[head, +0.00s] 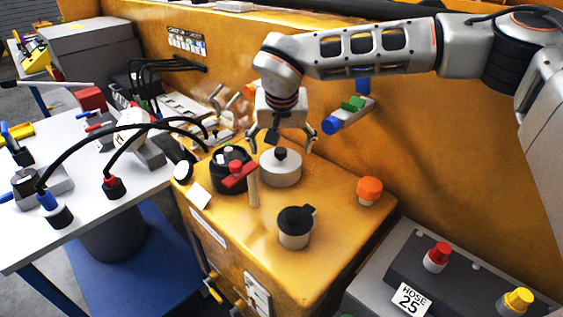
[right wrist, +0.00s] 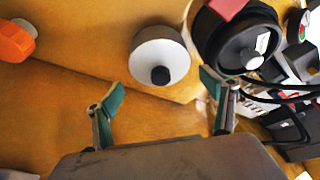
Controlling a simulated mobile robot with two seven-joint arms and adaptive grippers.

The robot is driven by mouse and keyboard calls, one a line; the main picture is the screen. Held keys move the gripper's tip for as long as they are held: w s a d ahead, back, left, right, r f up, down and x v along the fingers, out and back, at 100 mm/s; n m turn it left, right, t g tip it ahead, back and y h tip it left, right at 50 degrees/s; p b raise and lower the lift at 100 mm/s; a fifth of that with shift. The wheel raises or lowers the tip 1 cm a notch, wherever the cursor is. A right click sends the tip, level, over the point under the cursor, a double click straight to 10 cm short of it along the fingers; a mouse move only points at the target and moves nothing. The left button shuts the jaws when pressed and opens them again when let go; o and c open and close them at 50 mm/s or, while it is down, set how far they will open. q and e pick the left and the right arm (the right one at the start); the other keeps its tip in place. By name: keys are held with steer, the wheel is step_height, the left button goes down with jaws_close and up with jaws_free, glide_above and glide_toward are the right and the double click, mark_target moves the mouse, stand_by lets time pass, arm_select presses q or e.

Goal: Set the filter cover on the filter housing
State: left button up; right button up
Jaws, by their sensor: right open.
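A pale round piece with a black knob on top (head: 281,170), which looks like the filter cover, stands upright on the yellow casting. It also shows in the right wrist view (right wrist: 172,62). Left of it is a black round body (head: 229,178), possibly the filter housing; I cannot tell for certain. It also shows in the right wrist view (right wrist: 217,42). My right gripper (head: 282,146) is open and empty, pointing down over the pale piece, its fingers spread either side of the knob and seemingly apart from it. My left gripper is out of view.
A black-topped pale cup (head: 296,230) and an orange knob (head: 369,190) are on the casting, with clear surface between. A white table (head: 110,205) with hoses is at left; a grey hose box (head: 400,270) at right.

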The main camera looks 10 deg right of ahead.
mark_target(281, 151)
steer(key=x, duration=0.4)
steer(key=shift+f, duration=0.3)
steer(key=c, duration=1.1)
steer(key=shift+r, duration=0.1)
